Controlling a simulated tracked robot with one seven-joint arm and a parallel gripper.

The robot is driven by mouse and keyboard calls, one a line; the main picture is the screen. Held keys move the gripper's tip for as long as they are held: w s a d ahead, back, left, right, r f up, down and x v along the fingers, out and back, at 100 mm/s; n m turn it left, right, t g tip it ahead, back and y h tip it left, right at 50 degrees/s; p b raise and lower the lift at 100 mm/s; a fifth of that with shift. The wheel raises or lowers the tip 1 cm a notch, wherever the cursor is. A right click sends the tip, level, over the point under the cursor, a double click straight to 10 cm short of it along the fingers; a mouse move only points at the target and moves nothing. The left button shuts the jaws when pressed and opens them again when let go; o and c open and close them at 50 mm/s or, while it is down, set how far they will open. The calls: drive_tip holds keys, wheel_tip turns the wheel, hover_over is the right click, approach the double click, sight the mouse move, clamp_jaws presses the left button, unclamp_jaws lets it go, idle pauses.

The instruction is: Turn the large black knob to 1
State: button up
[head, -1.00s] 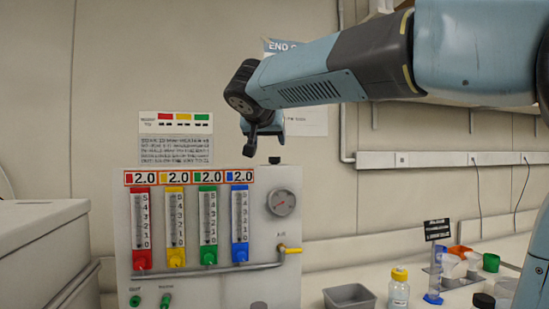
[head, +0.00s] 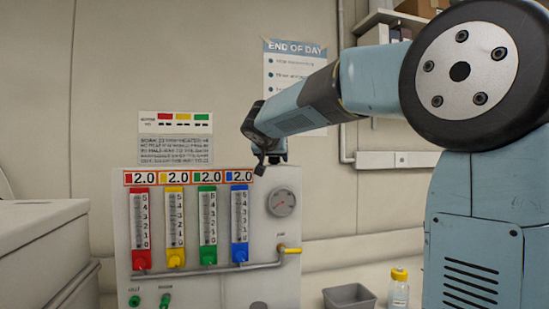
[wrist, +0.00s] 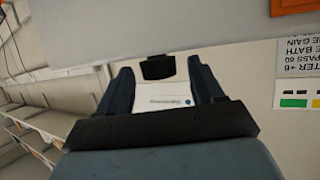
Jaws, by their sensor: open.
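My gripper (head: 270,160) is at the top edge of the light grey flow panel (head: 208,225) in the head view, above the gauge. In the wrist view my gripper (wrist: 160,78) has its two dark fingers spread apart, with nothing held between them. A dark rounded shape (head: 258,305) shows at the panel's bottom, cut off by the frame edge. It may be the large black knob; its setting cannot be read. No large black knob is plain to see elsewhere.
A grey bin (head: 349,298) and a yellow-capped bottle (head: 398,289) stand to the right. A large grey box (head: 40,250) stands left.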

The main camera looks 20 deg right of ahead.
drive_tip(key=shift+w+d, duration=0.1)
drive_tip(key=shift+w, duration=0.1)
drive_tip(key=c, duration=1)
drive_tip(key=shift+d, duration=0.1)
drive_tip(key=shift+c, duration=0.3)
